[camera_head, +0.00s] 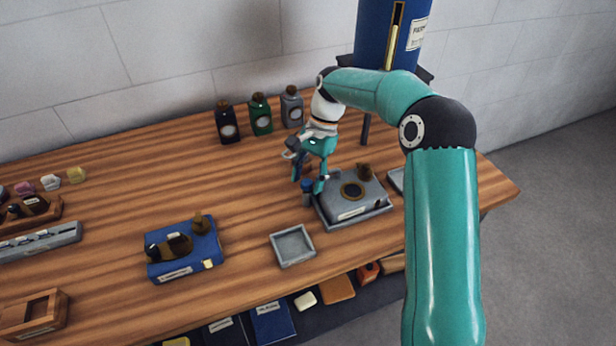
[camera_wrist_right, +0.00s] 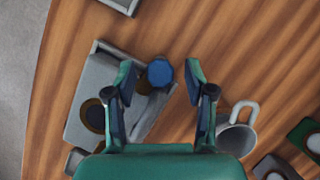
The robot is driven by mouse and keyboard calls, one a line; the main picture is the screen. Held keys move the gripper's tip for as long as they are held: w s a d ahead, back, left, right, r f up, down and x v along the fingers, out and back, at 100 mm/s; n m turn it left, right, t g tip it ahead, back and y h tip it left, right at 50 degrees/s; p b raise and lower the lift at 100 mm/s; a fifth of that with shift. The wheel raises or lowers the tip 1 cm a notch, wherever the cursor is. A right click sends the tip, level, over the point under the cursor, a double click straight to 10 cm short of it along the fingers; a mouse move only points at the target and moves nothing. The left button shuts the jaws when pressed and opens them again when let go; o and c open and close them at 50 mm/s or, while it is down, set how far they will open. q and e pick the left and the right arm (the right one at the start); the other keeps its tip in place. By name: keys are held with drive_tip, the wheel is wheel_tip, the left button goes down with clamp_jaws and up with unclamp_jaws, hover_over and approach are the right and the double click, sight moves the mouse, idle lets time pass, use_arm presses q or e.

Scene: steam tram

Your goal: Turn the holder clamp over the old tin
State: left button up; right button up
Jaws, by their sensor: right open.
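A grey holder block (camera_head: 352,197) with a dark round ring on top and a brown knob-like piece (camera_head: 364,172) at its back edge sits on the right of the bench. The knob-like piece may be the clamp; I cannot tell which part is the old tin. A small blue-topped cylinder (camera_head: 307,186) stands at the block's left edge; in the right wrist view the blue top (camera_wrist_right: 160,73) lies between my fingertips. My right gripper (camera_head: 311,183) is open and points down around or just above this cylinder; contact is unclear. My left gripper is out of view.
A mug (camera_wrist_right: 237,132) stands close beside my right gripper. Dark, green and grey bottles (camera_head: 261,114) stand behind. An empty grey tray (camera_head: 293,246) and a blue block with brown fittings (camera_head: 186,262) are to the left. Bare wood lies between them.

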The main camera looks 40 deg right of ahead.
drive_tip(key=shift+c, duration=0.2)
clamp_jaws()
drive_tip(key=shift+r+p, duration=0.15)
drive_tip(key=shift+p, duration=0.2)
drive_tip(key=shift+r+n+g+p, duration=0.1)
drive_tip(key=shift+n+g+p, duration=0.4)
drive_tip(key=shift+n+p, duration=0.55)
drive_tip(key=shift+f+n+h, duration=0.2)
drive_tip(key=shift+n+h, duration=0.1)
drive_tip(key=shift+n, duration=0.15)
drive_tip(key=shift+o, duration=0.2)
unclamp_jaws()
drive_tip(key=shift+w, duration=0.1)
